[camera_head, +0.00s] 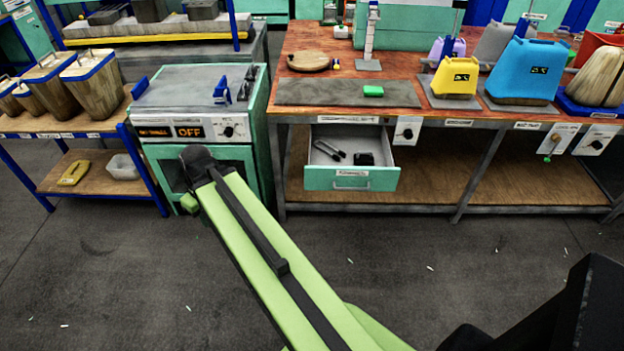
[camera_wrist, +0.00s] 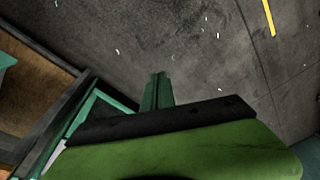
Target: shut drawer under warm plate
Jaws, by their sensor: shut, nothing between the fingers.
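The drawer (camera_head: 352,180) has a teal front with a handle and a label, and it stands pulled out beneath the wooden bench top. Black items lie inside it, one of them long and thin. My gripper (camera_head: 189,204) is to the left of the drawer, in front of the stove, apart from the drawer and mostly hidden by my wrist. In the wrist view my gripper (camera_wrist: 159,88) shows its green fingers together and empty, over grey floor.
A teal stove (camera_head: 200,130) with an "OFF" display stands left of the bench. A wooden shelf unit with lidded pots (camera_head: 97,80) is further left. Bags (camera_head: 525,70) stand on the bench at right. The floor in front of the drawer is clear apart from small scraps.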

